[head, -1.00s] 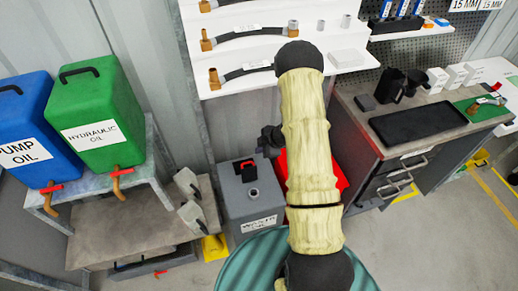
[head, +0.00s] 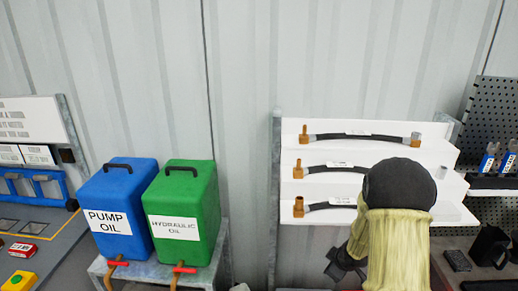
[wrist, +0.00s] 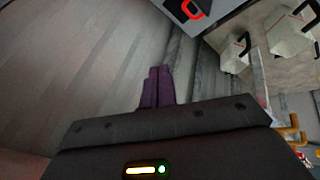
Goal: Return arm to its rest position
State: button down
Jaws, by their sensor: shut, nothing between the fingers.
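My arm (head: 395,245), in a pale yellow sleeve with a black rounded joint (head: 400,185), rises at the lower right of the head view, in front of the white hose shelf. A dark end part of it shows to its left, partly hidden by the sleeve. In the wrist view my gripper (wrist: 158,72) has its purple fingers together with nothing between them. The fingers stand before a grey ribbed wall (wrist: 80,60) and touch nothing that I can see.
A blue pump oil can (head: 120,205) and a green hydraulic oil can (head: 182,205) stand on a metal stand left of the arm. The white shelf (head: 310,130) holds several black hoses. A grey box with a red ring (wrist: 192,8) shows at the wrist view's top.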

jog(key=s+a+r+m+g, duration=0.1)
jog(key=s+a+r+m, duration=0.1)
jog(key=s, duration=0.5)
jog(key=s+a+r+m+g, duration=0.1)
jog(key=s+a+r+m, duration=0.2)
jog(key=s+r, duration=0.3)
jog(key=s+a+r+m+g, duration=0.1)
jog(key=s+a+r+m, duration=0.2)
jog(key=s, duration=0.4)
jog(key=shift+s+a+r+m+h, duration=0.2)
jog(key=shift+s+r+m+h, duration=0.1)
jog(key=shift+r+m, duration=0.6)
